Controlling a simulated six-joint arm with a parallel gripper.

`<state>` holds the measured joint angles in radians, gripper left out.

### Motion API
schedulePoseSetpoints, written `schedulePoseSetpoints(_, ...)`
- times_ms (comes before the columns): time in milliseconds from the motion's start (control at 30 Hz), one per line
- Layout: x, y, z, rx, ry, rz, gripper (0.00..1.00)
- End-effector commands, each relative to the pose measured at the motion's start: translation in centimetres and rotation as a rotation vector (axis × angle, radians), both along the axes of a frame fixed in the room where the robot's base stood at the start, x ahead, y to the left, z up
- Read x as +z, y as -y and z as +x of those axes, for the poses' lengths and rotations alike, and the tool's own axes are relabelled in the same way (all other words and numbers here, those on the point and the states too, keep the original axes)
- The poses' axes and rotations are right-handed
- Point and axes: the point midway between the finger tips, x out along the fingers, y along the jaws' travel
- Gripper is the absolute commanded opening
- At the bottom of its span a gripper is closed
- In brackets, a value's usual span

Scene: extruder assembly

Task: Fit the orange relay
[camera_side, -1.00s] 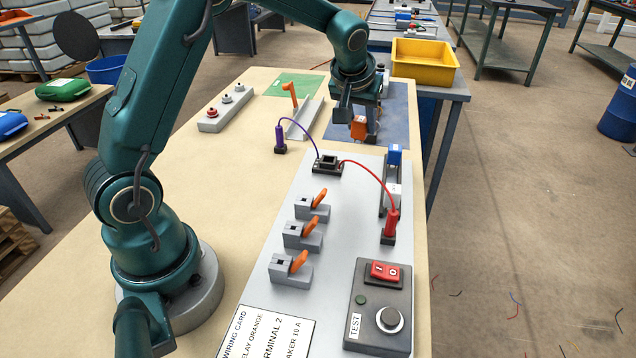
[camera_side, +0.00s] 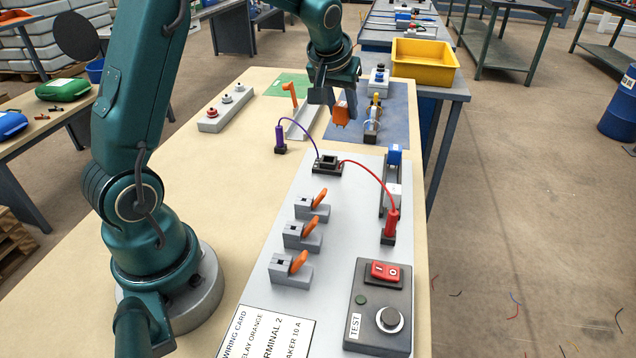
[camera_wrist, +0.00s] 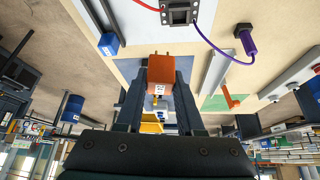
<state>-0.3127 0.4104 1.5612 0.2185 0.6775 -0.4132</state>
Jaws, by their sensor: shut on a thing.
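My gripper (camera_side: 332,100) is shut on the orange relay (camera_side: 341,114) and holds it in the air over the far part of the bench, near the blue mat's left edge. In the wrist view the orange relay (camera_wrist: 161,68) sits between the two dark fingers, with small pins at its outer end. The black relay socket (camera_side: 327,164) is on the grey panel, nearer the camera than the relay and apart from it. The socket (camera_wrist: 179,14) also shows at the top of the wrist view. The wiring card (camera_side: 267,333) lies at the panel's near end and reads "relay orange".
A purple plug (camera_side: 280,140) and a red plug (camera_side: 390,224) have cables running to the socket. Several grey terminals with orange levers (camera_side: 303,235) stand left on the panel. A rail with a blue breaker (camera_side: 395,154) and the test box (camera_side: 379,305) are right.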

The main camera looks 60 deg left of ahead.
Motion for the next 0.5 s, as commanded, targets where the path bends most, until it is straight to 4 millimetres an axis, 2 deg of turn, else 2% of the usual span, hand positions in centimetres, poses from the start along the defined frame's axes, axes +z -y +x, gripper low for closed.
schedulePoseSetpoints(300,-1.5,-1.9,-1.2,0.158,-0.001,0.002,0.0)
schedulePoseSetpoints(500,-1.8,-2.3,-1.4,0.199,0.003,0.002,0.0)
